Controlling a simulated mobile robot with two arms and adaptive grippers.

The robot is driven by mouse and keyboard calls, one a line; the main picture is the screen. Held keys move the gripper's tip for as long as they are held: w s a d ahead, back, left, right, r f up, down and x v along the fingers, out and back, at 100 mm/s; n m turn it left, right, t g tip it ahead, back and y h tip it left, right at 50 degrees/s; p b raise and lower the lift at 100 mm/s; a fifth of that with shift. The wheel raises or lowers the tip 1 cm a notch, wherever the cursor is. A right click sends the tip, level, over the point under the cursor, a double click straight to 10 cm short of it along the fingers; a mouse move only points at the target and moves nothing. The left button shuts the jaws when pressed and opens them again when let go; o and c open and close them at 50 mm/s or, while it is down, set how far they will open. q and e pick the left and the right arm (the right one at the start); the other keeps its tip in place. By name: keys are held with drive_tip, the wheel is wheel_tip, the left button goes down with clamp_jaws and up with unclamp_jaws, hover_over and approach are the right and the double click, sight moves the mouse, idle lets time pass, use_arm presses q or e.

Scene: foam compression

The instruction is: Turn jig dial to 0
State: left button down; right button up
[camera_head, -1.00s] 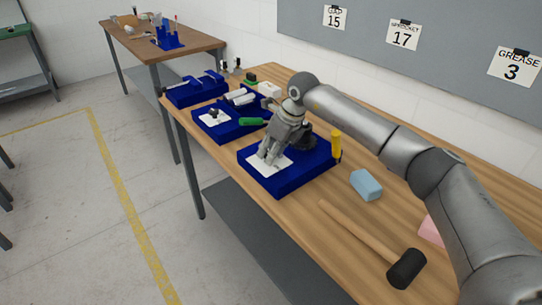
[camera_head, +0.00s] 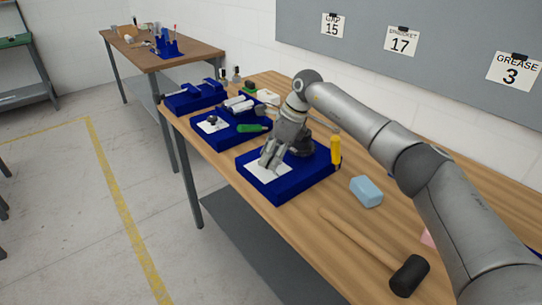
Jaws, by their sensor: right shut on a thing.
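My right gripper (camera_head: 270,160) reaches down over the nearest blue jig (camera_head: 291,190), its fingers at the white plate (camera_head: 267,171) on the jig's top. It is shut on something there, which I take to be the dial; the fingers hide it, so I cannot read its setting. A dark round part (camera_head: 303,146) stands on the jig behind the fingers. A yellow-handled tool (camera_head: 336,150) stands upright at the jig's right corner. My left gripper is not in view.
A light blue foam block (camera_head: 366,191) and a mallet (camera_head: 408,275) lie on the wooden bench to the right. Another blue jig (camera_head: 222,137) with a white plate and a green-handled tool (camera_head: 252,128) stands behind. A further blue fixture (camera_head: 190,99) sits at the far end.

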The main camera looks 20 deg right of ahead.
drive_tip(key=shift+w+r, duration=0.1)
drive_tip(key=shift+r, duration=0.1)
drive_tip(key=o, duration=0.8)
drive_tip(key=shift+o, duration=1.1)
drive_tip(key=shift+f, duration=0.15)
drive_tip(key=v, duration=1.2)
drive_tip(key=shift+a, duration=0.1)
